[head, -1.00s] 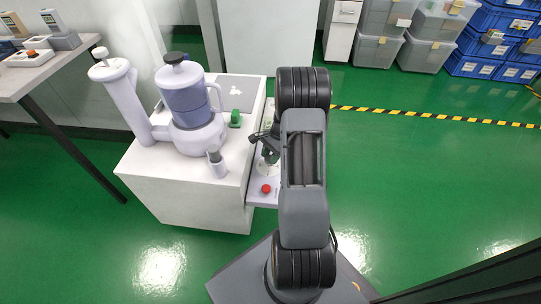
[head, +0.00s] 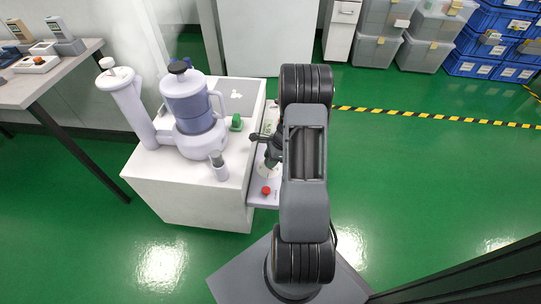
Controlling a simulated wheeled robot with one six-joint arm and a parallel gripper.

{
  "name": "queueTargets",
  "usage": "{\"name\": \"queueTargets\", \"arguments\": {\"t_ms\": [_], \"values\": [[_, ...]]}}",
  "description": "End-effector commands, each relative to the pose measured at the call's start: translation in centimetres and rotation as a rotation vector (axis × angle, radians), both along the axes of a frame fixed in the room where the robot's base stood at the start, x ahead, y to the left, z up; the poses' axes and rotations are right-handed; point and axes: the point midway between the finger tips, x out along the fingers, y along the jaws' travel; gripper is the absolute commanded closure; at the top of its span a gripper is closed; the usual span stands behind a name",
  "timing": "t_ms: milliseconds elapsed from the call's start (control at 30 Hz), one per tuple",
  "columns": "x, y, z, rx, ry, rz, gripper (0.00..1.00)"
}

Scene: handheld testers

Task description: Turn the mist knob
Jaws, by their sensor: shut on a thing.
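A narrow light panel (head: 257,193) is fixed along the right side of the white machine cabinet (head: 190,192). A red button (head: 266,190) is at its near end. My gripper (head: 268,150) is low over the middle of this panel, beside my arm. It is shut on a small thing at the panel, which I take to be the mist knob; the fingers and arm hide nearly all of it. The knob's pointer and marks cannot be read.
A bench (head: 40,83) with handheld devices is at left. Green floor is clear at right; blue crates (head: 477,65) stand behind.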

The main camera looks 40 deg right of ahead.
Motion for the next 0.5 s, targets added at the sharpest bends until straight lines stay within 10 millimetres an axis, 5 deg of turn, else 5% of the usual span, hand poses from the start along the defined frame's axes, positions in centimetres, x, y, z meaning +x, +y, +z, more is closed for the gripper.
{"name": "queueTargets", "arguments": {"t_ms": [500], "values": [[-0.25,0.21,-0.06,0.0,0.001,-0.492,0.84]]}}
